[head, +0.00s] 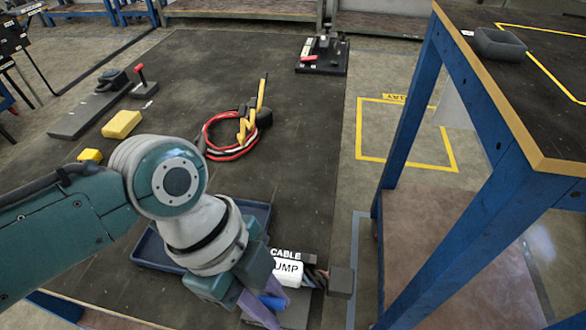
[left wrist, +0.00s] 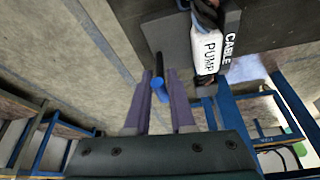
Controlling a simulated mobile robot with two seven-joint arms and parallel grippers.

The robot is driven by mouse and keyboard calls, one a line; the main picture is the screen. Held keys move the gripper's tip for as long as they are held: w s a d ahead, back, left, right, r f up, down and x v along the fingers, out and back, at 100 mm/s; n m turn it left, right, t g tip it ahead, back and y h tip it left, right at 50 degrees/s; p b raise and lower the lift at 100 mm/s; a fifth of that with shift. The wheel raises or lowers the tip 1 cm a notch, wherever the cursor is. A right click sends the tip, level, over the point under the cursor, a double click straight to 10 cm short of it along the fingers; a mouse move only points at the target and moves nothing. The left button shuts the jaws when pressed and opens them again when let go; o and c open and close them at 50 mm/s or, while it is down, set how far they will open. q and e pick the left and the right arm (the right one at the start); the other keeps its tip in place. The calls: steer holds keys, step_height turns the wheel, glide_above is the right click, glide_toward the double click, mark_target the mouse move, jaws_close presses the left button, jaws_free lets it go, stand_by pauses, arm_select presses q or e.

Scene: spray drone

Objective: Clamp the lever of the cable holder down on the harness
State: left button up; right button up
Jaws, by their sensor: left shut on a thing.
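The cable holder (head: 296,312) is a dark block at the front edge of the mat, marked CABLE. It shows at the top of the left wrist view (left wrist: 160,28). The harness (head: 318,277) lies at it as a dark cable bundle with a white PUMP tag (head: 288,272). The lever is a black rod with a blue tip (left wrist: 160,92); its blue part shows in the head view (head: 272,301). My left gripper (left wrist: 163,92), with purple fingers, is shut on the lever near its blue end. The clamp point is partly hidden, so I cannot tell how the lever meets the harness.
A blue tray (head: 150,252) lies under my left arm. A coiled red cable with yellow parts (head: 231,138), yellow blocks (head: 122,124) and a small fixture (head: 322,55) are farther back. A blue-legged table (head: 408,110) stands at right. The mat's middle is clear.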

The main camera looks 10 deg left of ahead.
arm_select(q)
jaws_close()
steer(key=shift+f, duration=0.1)
steer(key=g+b, duration=0.1)
steer(key=b, duration=0.2)
steer(key=w+g+b, duration=0.1)
steer(key=g+b, duration=0.1)
steer(key=b, duration=0.2)
steer(key=w+f+n+g+b, duration=0.1)
steer(key=g+b, duration=0.1)
steer(key=b, duration=0.2)
steer(key=shift+w, duration=0.25)
steer(key=shift+r+b, duration=0.1)
steer(key=shift+b, duration=0.2)
steer(key=shift+r, duration=0.1)
steer(key=shift+r+g, duration=0.15)
steer(key=shift+g, duration=0.15)
